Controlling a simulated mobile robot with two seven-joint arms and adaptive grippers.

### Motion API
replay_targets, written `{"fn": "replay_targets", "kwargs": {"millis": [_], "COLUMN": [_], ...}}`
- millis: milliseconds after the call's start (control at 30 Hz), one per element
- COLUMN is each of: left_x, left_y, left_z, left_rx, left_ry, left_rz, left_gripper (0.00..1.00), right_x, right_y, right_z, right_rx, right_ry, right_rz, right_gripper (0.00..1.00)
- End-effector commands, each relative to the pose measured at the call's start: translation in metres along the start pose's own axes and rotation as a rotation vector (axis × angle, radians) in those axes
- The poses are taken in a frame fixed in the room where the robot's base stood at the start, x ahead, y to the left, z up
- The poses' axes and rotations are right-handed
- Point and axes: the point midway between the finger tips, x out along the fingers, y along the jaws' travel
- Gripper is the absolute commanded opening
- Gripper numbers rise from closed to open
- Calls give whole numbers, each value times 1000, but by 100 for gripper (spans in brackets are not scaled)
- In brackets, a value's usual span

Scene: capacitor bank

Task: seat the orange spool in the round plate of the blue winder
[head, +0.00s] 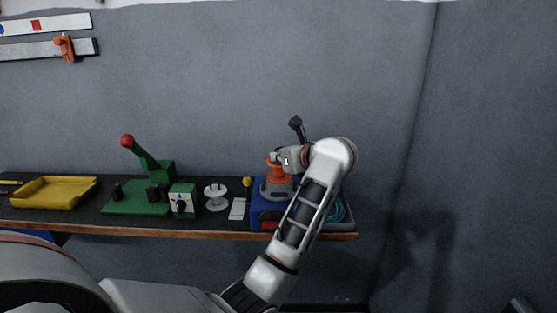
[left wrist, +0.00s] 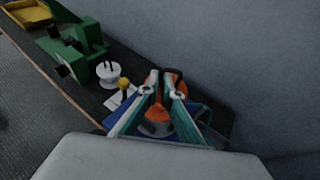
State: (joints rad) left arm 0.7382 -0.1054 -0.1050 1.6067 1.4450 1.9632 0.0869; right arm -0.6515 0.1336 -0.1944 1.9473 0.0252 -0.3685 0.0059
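The orange spool (head: 277,170) stands upright at the blue winder (head: 261,196), over its grey round plate (head: 268,190). I cannot tell whether it rests fully on the plate. My left gripper (head: 281,160) reaches in from the right at the upper part of the spool. In the left wrist view its two teal fingers (left wrist: 164,92) are close together, one on each side of the spool (left wrist: 157,128), and appear shut on it. The fingers hide part of the spool, and my left arm hides the right part of the winder. My right gripper is not in view.
Left of the winder are a yellow-topped post (head: 247,182), a white card (head: 237,209), a white spool (head: 215,197), a green lever device (head: 137,198) and a yellow tray (head: 54,192). A grey tray with teal coil (head: 339,210) lies right. The wall stands close behind.

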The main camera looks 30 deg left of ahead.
Motion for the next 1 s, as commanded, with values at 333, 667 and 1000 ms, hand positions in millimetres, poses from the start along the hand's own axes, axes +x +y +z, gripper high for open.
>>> {"fn": "replay_targets", "kwargs": {"millis": [333, 667, 1000], "left_x": [12, 18, 19], "left_y": [-3, -3, -3], "left_z": [-12, -27, -30], "left_rx": [0, -1, -1], "left_ry": [-1, 0, -1], "left_rz": [1, 0, 1], "left_gripper": [0, 0, 0], "right_x": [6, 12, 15], "right_y": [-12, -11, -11], "right_z": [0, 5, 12], "right_rx": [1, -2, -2], "right_ry": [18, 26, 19], "right_rz": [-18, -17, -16], "right_gripper": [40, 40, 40]}}
